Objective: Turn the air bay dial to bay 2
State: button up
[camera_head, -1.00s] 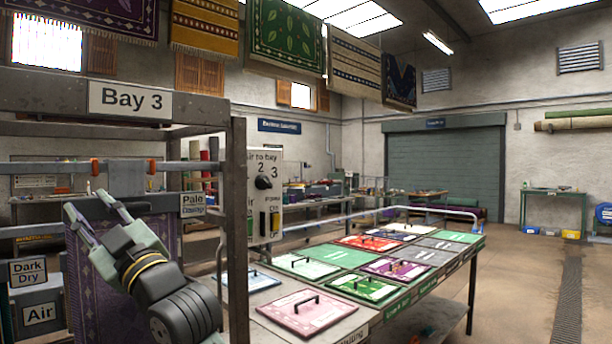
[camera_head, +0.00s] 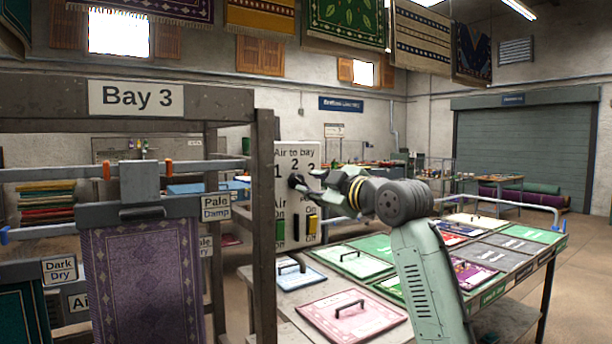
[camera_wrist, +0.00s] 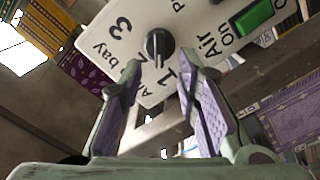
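The air bay dial (camera_head: 295,181) is a black knob on a white panel (camera_head: 311,157) marked "Air to bay" with 1, 2 and 3. In the wrist view the dial (camera_wrist: 158,46) sits at the upper middle, with the panel turned. Its pale pointer mark faces down toward the 1 and 2 side; I cannot tell the exact setting. My gripper (camera_head: 310,184) reaches the panel from the right. In the wrist view my gripper (camera_wrist: 158,62) is open, one finger on each side just short of the dial. I see no clear contact.
A metal post (camera_head: 264,225) of the Bay 3 rack stands just left of the panel. A purple rug (camera_head: 145,275) hangs there. A table with coloured lidded panels (camera_head: 352,314) lies below my arm.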

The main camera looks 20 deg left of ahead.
aim_at(301, 181)
jog(key=shift+p+x, duration=0.65)
jog(key=shift+x, duration=1.65)
grip_shut()
